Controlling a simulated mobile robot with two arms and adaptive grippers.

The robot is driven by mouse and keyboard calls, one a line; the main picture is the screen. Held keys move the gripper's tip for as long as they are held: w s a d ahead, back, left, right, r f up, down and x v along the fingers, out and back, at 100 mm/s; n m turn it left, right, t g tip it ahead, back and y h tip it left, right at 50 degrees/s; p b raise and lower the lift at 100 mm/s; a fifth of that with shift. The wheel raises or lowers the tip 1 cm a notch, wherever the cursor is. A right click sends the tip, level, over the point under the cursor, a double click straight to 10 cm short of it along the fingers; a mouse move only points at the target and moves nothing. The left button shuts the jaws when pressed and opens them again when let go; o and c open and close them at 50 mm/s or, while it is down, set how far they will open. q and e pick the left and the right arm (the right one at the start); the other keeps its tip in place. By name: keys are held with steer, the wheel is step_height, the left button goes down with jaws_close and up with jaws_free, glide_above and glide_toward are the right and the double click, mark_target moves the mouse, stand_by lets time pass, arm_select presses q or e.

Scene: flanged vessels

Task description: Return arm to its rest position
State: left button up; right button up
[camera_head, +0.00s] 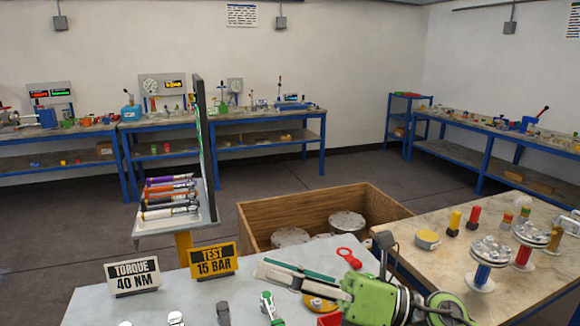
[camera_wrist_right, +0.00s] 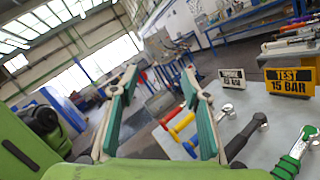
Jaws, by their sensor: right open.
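My right gripper (camera_head: 268,268) is green with pale, teal-lined fingers. It reaches in from the lower right of the head view, its fingers pointing left above the grey table (camera_head: 90,305). In the right wrist view my right gripper (camera_wrist_right: 160,74) shows two fingers spread wide with nothing between them. Its arm partly hides the table's right side. My left gripper is not in view.
TORQUE 40 NM (camera_head: 132,277) and TEST 15 BAR (camera_head: 213,261) signs stand on the table, with several wrenches nearby. A wooden crate (camera_head: 262,222) holds flanged vessels. A stone-topped bench (camera_head: 440,270) with flanged parts stands right.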

steer(key=w+d+m+t+h, duration=0.5)
steer(key=m+t, duration=0.3)
steer(key=m, duration=0.3)
steer(key=w+d+m+t+h, duration=0.2)
steer(key=d+m+t+h, duration=0.2)
steer(key=d+m+t, duration=0.55)
steer(key=s+d+f+m+g+h, duration=0.1)
steer(key=d+f+m+g+h, duration=0.15)
steer(key=f+m+h, duration=0.35)
steer(key=s+d+f+m+g+h, duration=0.1)
steer(key=d+f+m+g, duration=0.15)
steer(key=f+m, duration=0.4)
steer(key=s+d+f+m+g+h, duration=0.1)
steer(key=d+f+m+g+h, duration=0.2)
steer(key=f, duration=0.6)
steer(key=s+f+m+g, duration=0.3)
steer(key=s+f+g, duration=0.2)
steer(key=s+f, duration=0.6)
steer(key=s+f+m+g, duration=0.3)
steer(key=s+f+g, duration=0.35)
steer(key=s, duration=0.75)
step_height(320, 180, down, 28)
steer(key=s, duration=0.2)
steer(key=s+d+f+g+h, duration=0.1)
steer(key=s+d+f, duration=0.2)
steer(key=s+f, duration=1.2)
steer(key=shift+s, duration=0.9)
steer(key=shift+f, duration=0.1)
